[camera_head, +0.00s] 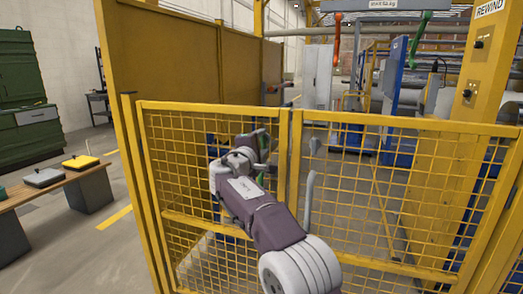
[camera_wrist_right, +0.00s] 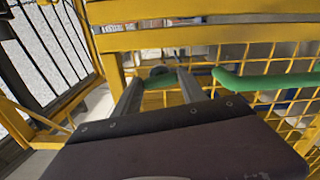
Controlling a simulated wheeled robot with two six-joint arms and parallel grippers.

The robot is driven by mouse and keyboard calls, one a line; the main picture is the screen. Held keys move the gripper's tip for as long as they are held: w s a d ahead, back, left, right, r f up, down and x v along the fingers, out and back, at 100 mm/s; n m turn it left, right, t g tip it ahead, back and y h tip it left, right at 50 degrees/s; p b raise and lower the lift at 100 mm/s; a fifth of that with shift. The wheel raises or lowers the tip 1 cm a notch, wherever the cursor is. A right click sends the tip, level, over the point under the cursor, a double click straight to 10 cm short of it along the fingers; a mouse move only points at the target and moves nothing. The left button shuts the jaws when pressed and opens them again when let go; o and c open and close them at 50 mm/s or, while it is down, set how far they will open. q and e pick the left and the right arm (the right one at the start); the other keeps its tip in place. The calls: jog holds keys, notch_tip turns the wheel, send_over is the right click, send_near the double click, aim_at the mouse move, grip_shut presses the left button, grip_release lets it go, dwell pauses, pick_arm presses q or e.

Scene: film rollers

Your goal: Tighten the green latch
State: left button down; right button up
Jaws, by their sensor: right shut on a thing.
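My right gripper (camera_head: 262,148) reaches to the yellow mesh gate, close to its middle posts. In the right wrist view its two fingers (camera_wrist_right: 160,88) are closed around a green part that shows between them. A green bar (camera_wrist_right: 265,83) runs on to the right of the fingers in front of the mesh. I take both as the green latch, but the right finger hides where they would join. In the head view only a sliver of green (camera_head: 260,179) shows beside the gripper, and my arm hides the rest. My left gripper is not in view.
The yellow mesh gate (camera_head: 400,125) spans the front, with a grey upright handle (camera_head: 309,190) just right of the arm. A solid yellow panel (camera_head: 170,50) stands at the left. A wooden bench (camera_head: 62,184) is at far left. Green and orange hanging levers (camera_head: 419,38) are far behind.

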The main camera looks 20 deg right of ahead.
jog(key=shift+m+b, duration=0.3)
jog(key=shift+m, duration=0.3)
jog(key=o, duration=1.4)
jog(key=shift+c, duration=0.2)
jog(key=shift+s+a+f, duration=0.15)
jog(key=b+v, duration=0.2)
jog(key=v, duration=0.6)
jog(key=shift+s, duration=0.25)
jog(key=shift+a, duration=0.15)
